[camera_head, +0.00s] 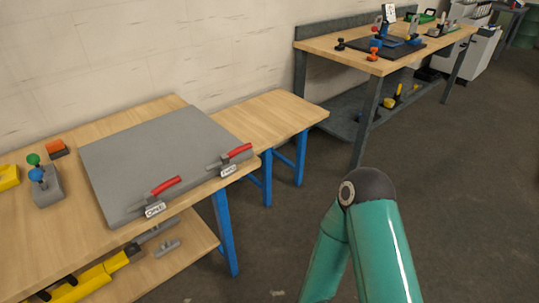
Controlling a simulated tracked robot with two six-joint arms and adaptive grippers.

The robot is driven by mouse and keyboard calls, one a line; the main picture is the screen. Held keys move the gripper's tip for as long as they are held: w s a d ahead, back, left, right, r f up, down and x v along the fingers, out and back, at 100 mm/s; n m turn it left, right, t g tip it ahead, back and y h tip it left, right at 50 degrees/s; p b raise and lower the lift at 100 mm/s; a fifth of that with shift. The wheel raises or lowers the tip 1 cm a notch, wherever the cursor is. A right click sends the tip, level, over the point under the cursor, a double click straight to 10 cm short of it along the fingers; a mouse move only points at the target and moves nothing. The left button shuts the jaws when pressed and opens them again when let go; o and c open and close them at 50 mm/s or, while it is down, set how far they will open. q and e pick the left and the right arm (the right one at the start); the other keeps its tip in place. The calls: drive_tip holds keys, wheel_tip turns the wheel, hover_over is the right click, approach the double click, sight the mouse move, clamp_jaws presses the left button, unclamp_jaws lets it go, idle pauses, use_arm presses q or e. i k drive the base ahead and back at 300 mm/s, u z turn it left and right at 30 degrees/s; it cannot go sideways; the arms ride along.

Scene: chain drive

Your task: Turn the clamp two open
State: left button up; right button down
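Clamp two (238,152) has a red handle and sits at the front right edge of a grey plate (150,140) on a wooden bench. Its red handle lies low, pointing up and to the right in the picture. A small white label, apparently "TWO" (228,170), hangs just below it. Clamp one (164,187) is a similar red-handled clamp further left on the same edge, above a label that appears to read "ONE" (155,209). Neither of my grippers is in view. Only a teal link of my arm shows at the bottom right, apart from the clamps.
Yellow tools (92,279) lie on the lower shelf. Another bench (340,48) stands at the back right. The floor between is clear.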

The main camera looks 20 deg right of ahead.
sight(239, 151)
drive_tip(key=u, duration=0.75)
drive_tip(key=i, duration=0.15)
drive_tip(key=z, duration=2.35)
drive_tip(key=k, duration=1)
drive_tip(key=u, duration=1.2)
drive_tip(key=i, duration=1.3)
drive_tip(key=u, duration=0.25)
